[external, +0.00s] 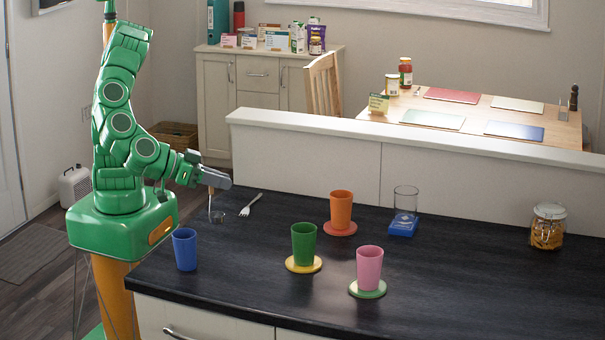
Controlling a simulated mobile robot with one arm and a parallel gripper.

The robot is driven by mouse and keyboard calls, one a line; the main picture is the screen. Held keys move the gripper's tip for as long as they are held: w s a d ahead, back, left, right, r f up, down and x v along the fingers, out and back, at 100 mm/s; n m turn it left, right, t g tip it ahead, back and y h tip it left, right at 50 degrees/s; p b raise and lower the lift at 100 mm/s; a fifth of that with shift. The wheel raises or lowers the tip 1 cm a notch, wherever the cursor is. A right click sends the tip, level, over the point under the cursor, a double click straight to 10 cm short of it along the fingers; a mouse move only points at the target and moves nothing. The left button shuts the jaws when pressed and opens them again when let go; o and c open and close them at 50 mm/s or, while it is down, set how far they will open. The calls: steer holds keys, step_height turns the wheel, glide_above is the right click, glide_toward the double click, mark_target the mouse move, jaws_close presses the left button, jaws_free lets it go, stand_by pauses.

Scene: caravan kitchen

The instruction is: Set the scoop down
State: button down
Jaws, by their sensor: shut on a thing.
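My gripper (215,181) reaches over the left end of the dark counter (470,265). It is shut on the scoop (217,215), a small metal scoop with a thin handle running down from the jaws. The scoop's bowl is low, close to the counter top; I cannot tell whether it touches. The jaws cover the top of the handle.
A white fork (250,204) lies just right of the scoop. A blue cup (185,249) stands in front, near the left edge. Orange (341,206), green (304,242) and pink (369,266) cups stand on coasters to the right. A glass jar (548,227) stands farther right.

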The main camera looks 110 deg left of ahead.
steer(key=w+d+f, duration=0.3)
steer(key=w+f, duration=0.4)
steer(key=f, duration=0.3)
steer(key=shift+w+d+f, duration=0.35)
steer(key=shift+w+d, duration=0.05)
steer(key=shift+f, duration=0.15)
stand_by(0.4)
steer(key=c, duration=1.1)
jaws_free()
steer(key=v, duration=1.2)
steer(key=shift+r, duration=0.25)
